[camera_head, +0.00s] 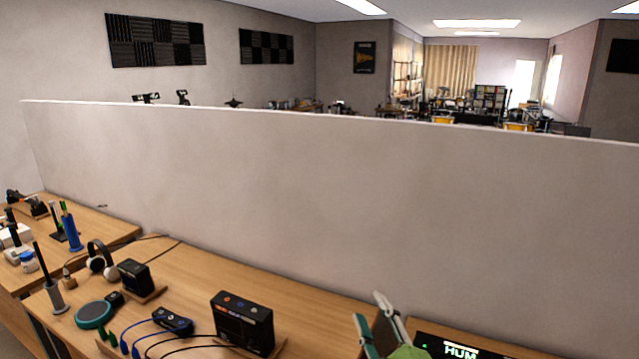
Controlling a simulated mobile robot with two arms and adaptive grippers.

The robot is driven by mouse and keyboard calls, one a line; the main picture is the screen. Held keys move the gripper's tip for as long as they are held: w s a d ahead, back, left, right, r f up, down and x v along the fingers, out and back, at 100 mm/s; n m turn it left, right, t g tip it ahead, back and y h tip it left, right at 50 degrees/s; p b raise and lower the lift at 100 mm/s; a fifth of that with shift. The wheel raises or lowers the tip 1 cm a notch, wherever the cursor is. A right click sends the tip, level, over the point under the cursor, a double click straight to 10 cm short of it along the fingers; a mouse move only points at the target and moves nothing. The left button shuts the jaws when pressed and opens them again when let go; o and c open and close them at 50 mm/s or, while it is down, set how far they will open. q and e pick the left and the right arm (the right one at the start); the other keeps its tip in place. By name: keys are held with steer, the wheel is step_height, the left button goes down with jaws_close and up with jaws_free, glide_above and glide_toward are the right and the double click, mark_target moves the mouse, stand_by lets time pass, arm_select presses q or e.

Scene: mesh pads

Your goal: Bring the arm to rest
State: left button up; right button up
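My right gripper (368,307) shows at the bottom edge, right of centre, in the head view. Its two grey and teal fingers point up, with their tips apart and nothing visible between the tips. A green shape (408,352) shows beside the base of the fingers, cut off by the bottom edge; I cannot tell what it is. The rest of the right arm is out of frame. My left gripper is not in view.
A wooden bench (185,265) runs below a pale partition (300,190). On it stand a black box (243,322), a smaller black box (134,277), headphones (101,260), a teal disc (94,314), cables and a dark lit panel (460,349) near the gripper.

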steer(key=s+d+f+m+g+h, duration=0.2)
steer(key=s+d+f+m, duration=0.1)
steer(key=f, duration=0.3)
steer(key=s+d+f+m+g+h, duration=0.2)
steer(key=s+d+f+m, duration=0.1)
steer(key=f, duration=0.2)
steer(key=s+d+f+m+g, duration=0.25)
steer(key=s+f+g, duration=0.35)
steer(key=s, duration=0.7)
steer(key=s+d+f+m+g, duration=0.25)
steer(key=s+f+g, duration=0.25)
steer(key=s+f, duration=0.55)
steer(key=s+f+b, duration=0.2)
steer(key=f+b, duration=0.2)
steer(key=f, duration=0.9)
steer(key=s+f+g+b, duration=0.1)
steer(key=f+b, duration=0.3)
steer(key=f, duration=0.8)
steer(key=s+f+b, duration=0.2)
steer(key=f+b, duration=0.2)
steer(key=f, duration=0.9)
steer(key=s+d+f+b, duration=0.1)
steer(key=s+f+b, duration=0.4)
steer(key=s+f, duration=0.3)
steer(key=s+d+f+g+b, duration=0.1)
steer(key=s+f+b, duration=0.4)
steer(key=f, duration=1.1)
steer(key=s, duration=0.3)
steer(key=shift+s+d+f, duration=0.15)
steer(key=shift+s+f, duration=0.2)
